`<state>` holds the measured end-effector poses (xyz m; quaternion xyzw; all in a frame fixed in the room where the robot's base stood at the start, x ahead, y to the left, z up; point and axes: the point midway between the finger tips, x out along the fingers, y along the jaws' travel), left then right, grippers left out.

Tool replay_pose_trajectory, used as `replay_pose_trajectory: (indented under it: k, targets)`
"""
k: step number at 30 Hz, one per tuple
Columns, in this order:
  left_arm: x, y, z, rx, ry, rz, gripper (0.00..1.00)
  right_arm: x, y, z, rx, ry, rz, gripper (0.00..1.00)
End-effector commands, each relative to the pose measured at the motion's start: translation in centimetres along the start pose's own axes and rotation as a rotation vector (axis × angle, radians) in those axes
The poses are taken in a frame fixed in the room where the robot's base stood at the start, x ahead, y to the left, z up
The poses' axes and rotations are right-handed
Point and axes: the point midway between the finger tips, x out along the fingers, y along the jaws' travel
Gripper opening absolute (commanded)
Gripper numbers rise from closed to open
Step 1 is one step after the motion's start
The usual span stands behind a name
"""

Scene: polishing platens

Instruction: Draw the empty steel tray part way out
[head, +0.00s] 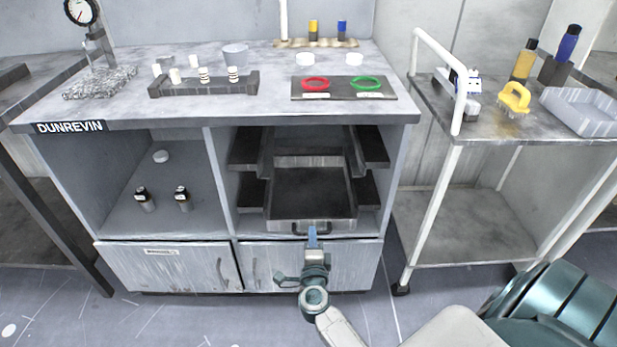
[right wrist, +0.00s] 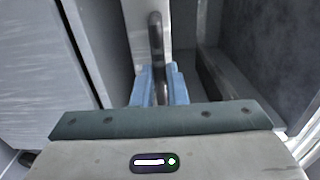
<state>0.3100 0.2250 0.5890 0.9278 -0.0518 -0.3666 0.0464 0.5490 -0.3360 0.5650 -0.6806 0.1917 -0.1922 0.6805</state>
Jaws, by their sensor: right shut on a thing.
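The steel tray (head: 312,224) sits low in the right-hand bay of the cabinet. Its dark floor is bare and I see nothing lying in it. A dark bar handle (head: 297,229) is on its front wall. My right gripper (head: 312,236) reaches up from below to this handle and is shut on it. In the right wrist view the blue fingers (right wrist: 160,88) close around the dark handle bar (right wrist: 156,40), in front of the pale tray front. My left gripper is not in view.
The cabinet (head: 300,118) has dark side ledges (head: 371,150) above the tray and closed doors (head: 335,262) below it. The left bay holds two small dark-topped bottles (head: 145,198). A white-framed cart (head: 450,205) stands to the right. The floor before the cabinet is clear except for my arm.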

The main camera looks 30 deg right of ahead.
Motion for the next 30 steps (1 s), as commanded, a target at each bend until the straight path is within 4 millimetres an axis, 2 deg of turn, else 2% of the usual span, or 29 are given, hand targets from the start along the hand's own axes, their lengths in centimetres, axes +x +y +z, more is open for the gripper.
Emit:
replay_pose_trajectory:
  k: [21,30]
  targets:
    - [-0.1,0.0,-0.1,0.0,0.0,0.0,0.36,-3.5,0.1,0.0,0.001,0.0,0.003,0.0]
    - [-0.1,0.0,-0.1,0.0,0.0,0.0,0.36,-3.9,0.1,0.0,-0.001,0.0,0.002,0.0]
